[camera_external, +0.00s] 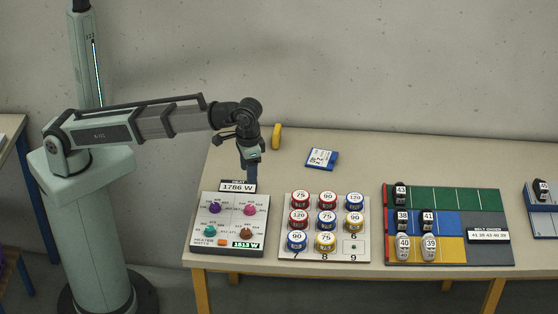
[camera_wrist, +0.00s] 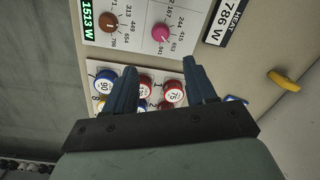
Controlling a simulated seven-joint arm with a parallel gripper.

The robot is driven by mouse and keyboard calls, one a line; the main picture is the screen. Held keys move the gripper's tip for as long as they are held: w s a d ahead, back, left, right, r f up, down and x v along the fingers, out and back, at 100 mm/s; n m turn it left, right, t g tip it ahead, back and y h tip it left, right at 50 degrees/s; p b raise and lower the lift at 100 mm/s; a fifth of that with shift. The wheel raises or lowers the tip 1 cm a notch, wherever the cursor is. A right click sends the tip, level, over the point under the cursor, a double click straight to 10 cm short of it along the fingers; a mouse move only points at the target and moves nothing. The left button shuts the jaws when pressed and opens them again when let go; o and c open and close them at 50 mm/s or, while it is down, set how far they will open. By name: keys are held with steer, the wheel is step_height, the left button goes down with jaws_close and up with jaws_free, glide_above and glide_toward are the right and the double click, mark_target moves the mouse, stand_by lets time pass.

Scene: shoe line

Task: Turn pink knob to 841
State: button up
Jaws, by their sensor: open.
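The pink knob (camera_external: 250,210) is at the upper right of a white heater panel (camera_external: 204,248). In the wrist view the pink knob (camera_wrist: 160,32) shows beyond the fingertips, with printed numbers around it, 841 among them. I cannot tell for sure which number its mark points to. My gripper (camera_external: 250,180) points down above the back edge of the panel, apart from the knob. In the wrist view my gripper (camera_wrist: 163,68) is open, its two dark blue fingers spread with nothing held between them.
Purple (camera_external: 214,208), teal (camera_external: 210,230) and brown (camera_external: 246,232) knobs share the panel. A heat sign (camera_external: 237,187) reading 1786 W stands behind it. A board of numbered cans (camera_external: 326,217) is close on the right. A yellow object (camera_external: 276,136) stands near the wall.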

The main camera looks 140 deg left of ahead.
mark_target(250, 207)
steer(key=f, duration=1.3)
steer(key=shift+s+a+f, duration=0.2)
steer(key=shift+s+f, duration=0.15)
jaws_close()
